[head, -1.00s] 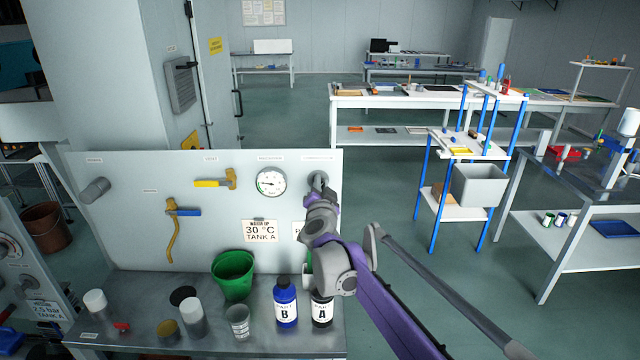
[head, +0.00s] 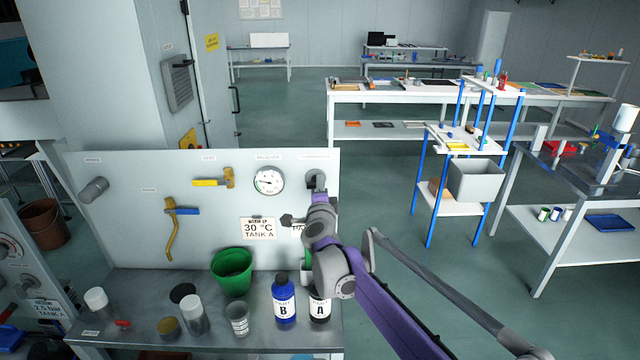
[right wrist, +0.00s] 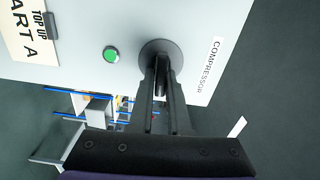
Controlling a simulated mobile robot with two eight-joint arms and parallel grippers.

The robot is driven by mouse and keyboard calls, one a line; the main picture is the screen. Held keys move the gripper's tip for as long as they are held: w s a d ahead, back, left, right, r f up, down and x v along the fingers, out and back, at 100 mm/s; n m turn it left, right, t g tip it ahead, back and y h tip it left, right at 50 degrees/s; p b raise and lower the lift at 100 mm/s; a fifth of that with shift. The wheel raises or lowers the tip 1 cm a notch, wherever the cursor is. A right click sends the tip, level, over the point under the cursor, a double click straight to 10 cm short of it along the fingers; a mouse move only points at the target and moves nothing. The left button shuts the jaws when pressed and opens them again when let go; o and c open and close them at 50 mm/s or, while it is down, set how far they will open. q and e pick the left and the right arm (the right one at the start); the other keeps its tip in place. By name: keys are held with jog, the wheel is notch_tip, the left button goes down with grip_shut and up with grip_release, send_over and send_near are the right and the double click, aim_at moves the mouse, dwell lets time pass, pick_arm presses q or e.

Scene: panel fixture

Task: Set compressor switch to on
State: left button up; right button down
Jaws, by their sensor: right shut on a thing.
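In the head view my right wrist hides the fingers and the area below the knob. I cannot read an on or off mark. My left gripper is not in view.
A green button (right wrist: 110,54) is on the panel near the switch. Bottles, cups and a green bucket (head: 232,270) stand on the metal bench below. Open floor lies right of the panel.

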jog(key=shift+f+m, duration=0.1)
jog(key=shift+m, duration=0.4)
jog(key=c, duration=0.9)
grip_release()
jog(key=shift+s, duration=0.15)
jog(key=s+b, duration=0.1)
jog(key=s, duration=0.9)
jog(key=shift+s+b, duration=0.3)
jog(key=shift+b, duration=0.1)
